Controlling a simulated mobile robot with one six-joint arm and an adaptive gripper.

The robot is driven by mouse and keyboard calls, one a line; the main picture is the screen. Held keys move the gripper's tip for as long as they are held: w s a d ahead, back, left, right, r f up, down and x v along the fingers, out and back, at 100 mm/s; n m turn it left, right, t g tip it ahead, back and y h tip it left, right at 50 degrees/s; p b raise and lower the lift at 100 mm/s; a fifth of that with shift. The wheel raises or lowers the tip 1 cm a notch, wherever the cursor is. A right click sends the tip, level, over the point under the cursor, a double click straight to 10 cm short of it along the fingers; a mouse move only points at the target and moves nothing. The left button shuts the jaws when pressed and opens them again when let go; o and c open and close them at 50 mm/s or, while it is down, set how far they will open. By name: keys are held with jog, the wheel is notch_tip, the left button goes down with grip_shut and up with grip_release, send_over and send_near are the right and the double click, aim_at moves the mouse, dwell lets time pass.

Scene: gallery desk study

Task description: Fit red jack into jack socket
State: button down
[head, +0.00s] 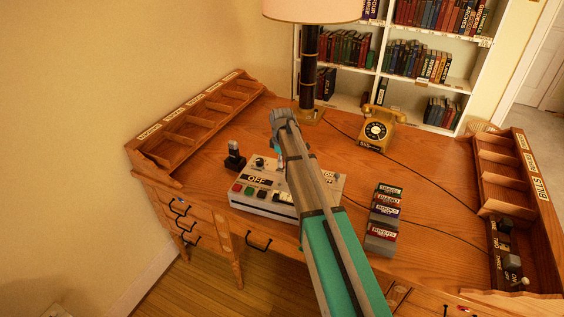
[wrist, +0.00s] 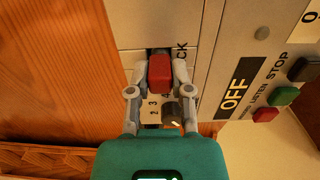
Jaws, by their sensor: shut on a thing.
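In the wrist view my gripper (wrist: 160,68) is shut on the red jack (wrist: 160,74), a blocky red piece between the two grey fingertips. Its far end lies against a pale panel, just beside a partly covered label ending in "CK". A dark patch shows past the jack's top edge; the socket itself is mostly covered, so I cannot tell whether the jack is in it. In the head view the pale control box (head: 262,204), with an "OFF" sign and coloured buttons, stands on the desk. My arm hides the jack and most of my gripper there.
A black upright device (head: 235,157) stands left of the box. Small labelled boxes (head: 384,215) stand to its right. A yellow telephone (head: 377,131) and a lamp (head: 310,65) are at the back. Wooden pigeonhole racks (head: 200,119) line both desk sides. Bare desk lies around the telephone.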

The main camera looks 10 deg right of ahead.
jog(key=c, duration=0.5)
grip_release()
jog(key=shift+c, duration=0.2)
jog(key=shift+r, duration=0.1)
notch_tip(320, 180, up, 12)
jog(key=p, duration=1.2)
jog(key=s+m, duration=1.2)
jog(key=s, duration=1.7)
